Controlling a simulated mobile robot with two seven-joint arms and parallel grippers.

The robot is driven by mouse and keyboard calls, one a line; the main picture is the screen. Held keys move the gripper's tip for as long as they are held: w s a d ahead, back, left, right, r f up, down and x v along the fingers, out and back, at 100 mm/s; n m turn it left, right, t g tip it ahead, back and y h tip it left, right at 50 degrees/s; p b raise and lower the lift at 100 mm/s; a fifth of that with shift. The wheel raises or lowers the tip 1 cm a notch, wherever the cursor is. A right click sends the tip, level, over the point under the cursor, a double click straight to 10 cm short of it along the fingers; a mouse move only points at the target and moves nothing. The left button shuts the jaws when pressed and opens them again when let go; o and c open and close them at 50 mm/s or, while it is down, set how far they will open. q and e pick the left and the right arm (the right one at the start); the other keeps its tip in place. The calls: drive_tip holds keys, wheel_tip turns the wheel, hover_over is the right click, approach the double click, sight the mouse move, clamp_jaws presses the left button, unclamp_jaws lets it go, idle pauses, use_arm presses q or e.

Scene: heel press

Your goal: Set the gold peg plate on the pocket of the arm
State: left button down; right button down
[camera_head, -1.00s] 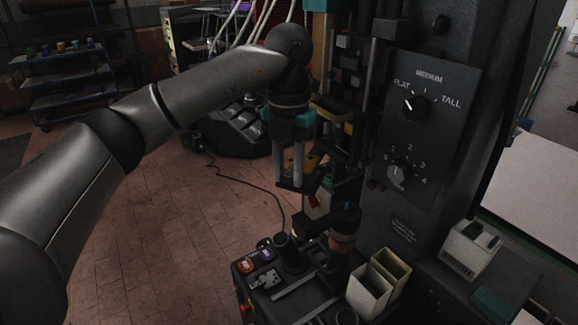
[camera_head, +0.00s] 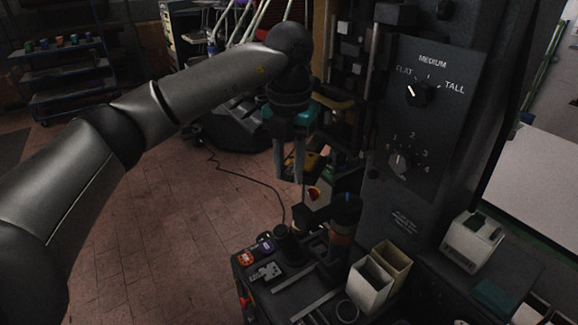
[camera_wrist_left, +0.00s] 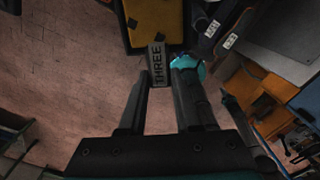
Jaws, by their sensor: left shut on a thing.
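My left gripper (camera_head: 289,180) hangs fingers down beside the press, left of its dial panel. In the wrist view it is shut on a grey tab marked THREE (camera_wrist_left: 157,65). The tab adjoins a dark-edged gold plate (camera_wrist_left: 157,22), which is cut off by the top edge of that view. A gold patch (camera_head: 314,160) shows just right of the fingers in the head view; its pegs cannot be made out. A dark post with a copper band (camera_head: 343,227) stands below and right of the gripper. I cannot make out the arm's pocket. My right gripper is not in view.
A black bench holds two open cream bins (camera_head: 370,287), a short dark cylinder (camera_head: 287,246) and small orange and purple items. The press panel (camera_head: 420,125) rises close on the right. The brick floor (camera_head: 150,235) to the left is clear.

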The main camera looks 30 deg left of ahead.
use_arm(q)
drive_tip(key=shift+f, duration=0.2)
drive_tip(key=c, duration=0.5)
unclamp_jaws()
drive_tip(key=shift+r, duration=0.5)
wheel_tip(320, 180, up, 14)
drive_tip(key=shift+r+p, duration=0.15)
drive_tip(key=shift+p, duration=0.5)
